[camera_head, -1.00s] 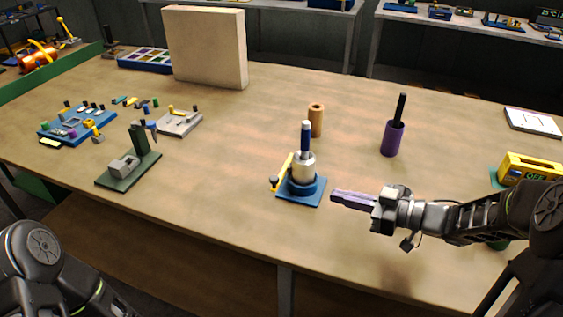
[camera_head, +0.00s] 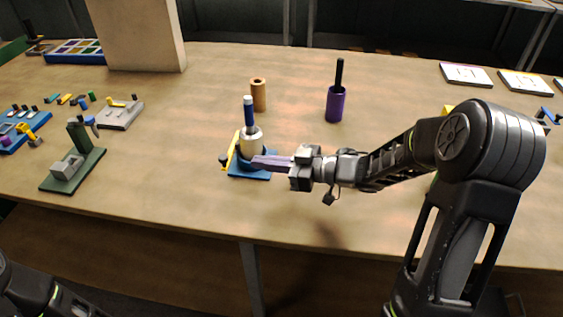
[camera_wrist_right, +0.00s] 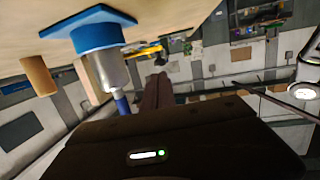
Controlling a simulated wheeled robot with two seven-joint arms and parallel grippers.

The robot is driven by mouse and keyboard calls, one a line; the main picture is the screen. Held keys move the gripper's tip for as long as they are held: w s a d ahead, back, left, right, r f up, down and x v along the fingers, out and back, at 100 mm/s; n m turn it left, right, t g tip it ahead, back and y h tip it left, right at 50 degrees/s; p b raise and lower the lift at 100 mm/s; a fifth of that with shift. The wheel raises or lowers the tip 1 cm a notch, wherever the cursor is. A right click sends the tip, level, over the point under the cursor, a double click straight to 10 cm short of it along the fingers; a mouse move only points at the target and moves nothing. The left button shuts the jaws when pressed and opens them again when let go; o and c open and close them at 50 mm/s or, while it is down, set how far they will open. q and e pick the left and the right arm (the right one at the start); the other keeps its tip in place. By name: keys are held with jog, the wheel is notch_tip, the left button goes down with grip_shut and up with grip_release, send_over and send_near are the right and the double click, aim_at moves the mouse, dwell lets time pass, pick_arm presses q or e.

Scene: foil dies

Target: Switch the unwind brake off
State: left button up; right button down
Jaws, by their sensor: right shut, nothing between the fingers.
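The unwind stand has a blue base (camera_head: 250,176), a silver spindle (camera_head: 252,145) and a dark blue rod with a white band on top. A yellow lever (camera_head: 230,152) with a dark end stands at its left side. In the right wrist view the lever (camera_wrist_right: 145,52) shows beyond the silver spindle (camera_wrist_right: 106,72). My right gripper (camera_head: 256,161) is shut and empty. Its purple-grey fingers point left and overlap the lower front of the stand in the head view; I cannot tell whether they touch it. My left gripper is out of view.
An orange roll (camera_head: 258,97) stands behind the stand, and a purple cylinder with a black rod (camera_head: 335,105) is behind right. A green fixture (camera_head: 72,170) is at left. The table between it and the stand is clear.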

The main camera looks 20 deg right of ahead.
aim_at(227, 159)
jog(key=x, duration=0.6)
jog(key=shift+w+a+p, duration=0.25)
jog(key=shift+p, duration=0.1)
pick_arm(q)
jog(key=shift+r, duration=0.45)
